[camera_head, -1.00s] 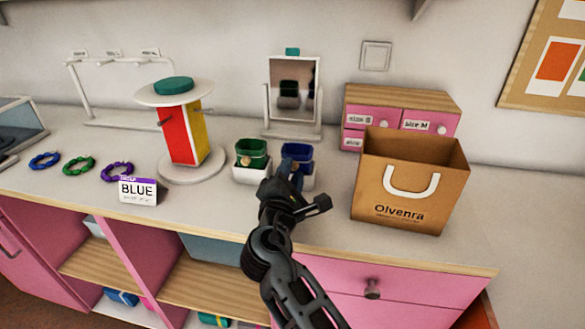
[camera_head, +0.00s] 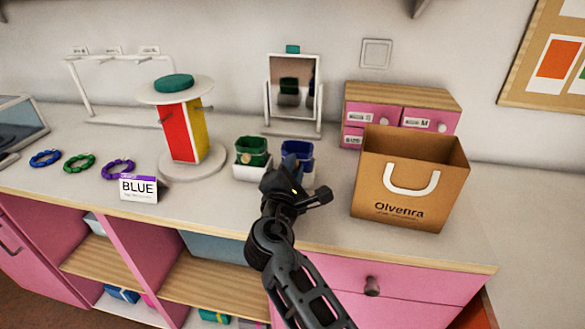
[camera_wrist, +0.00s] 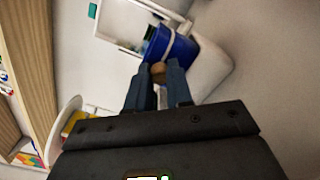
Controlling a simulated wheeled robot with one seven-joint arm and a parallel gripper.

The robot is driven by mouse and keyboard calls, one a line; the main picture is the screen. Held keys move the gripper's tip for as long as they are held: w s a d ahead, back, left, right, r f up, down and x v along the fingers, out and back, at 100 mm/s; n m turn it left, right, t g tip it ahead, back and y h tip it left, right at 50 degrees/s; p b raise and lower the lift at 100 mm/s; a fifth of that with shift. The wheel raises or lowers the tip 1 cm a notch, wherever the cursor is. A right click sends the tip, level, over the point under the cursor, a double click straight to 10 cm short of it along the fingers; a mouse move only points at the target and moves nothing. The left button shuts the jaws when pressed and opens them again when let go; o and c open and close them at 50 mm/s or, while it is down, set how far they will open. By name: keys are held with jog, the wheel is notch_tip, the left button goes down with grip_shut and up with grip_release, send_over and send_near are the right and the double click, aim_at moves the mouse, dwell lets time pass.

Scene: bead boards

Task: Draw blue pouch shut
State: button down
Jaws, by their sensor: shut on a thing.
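The blue pouch (camera_head: 299,150) stands in a white holder on the counter, just beyond my gripper (camera_head: 290,164). Its rim looks open in the head view, and my gripper covers part of its front. In the wrist view the blue pouch (camera_wrist: 180,50) has a pale cord around it. There my gripper (camera_wrist: 160,71) is shut on a small tan bead (camera_wrist: 158,68) at the pouch's near side. A card reading BLUE (camera_head: 138,188) stands near the counter's front edge.
A green pouch (camera_head: 252,151) in a white holder stands close on the left. A mirror (camera_head: 293,90) is behind, and a paper bag (camera_head: 408,190) stands to the right. A red and yellow stand (camera_head: 182,130) and several bead bracelets (camera_head: 118,170) are farther left.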

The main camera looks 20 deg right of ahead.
jog(key=shift+s, duration=0.1)
jog(key=p+v, duration=0.1)
jog(key=v, duration=0.3)
jog(key=shift+s+a, duration=0.1)
jog(key=c, duration=1.3)
grip_release()
jog(key=shift+o, duration=0.2)
jog(key=shift+b+v, duration=0.7)
jog(key=shift+v, duration=3.25)
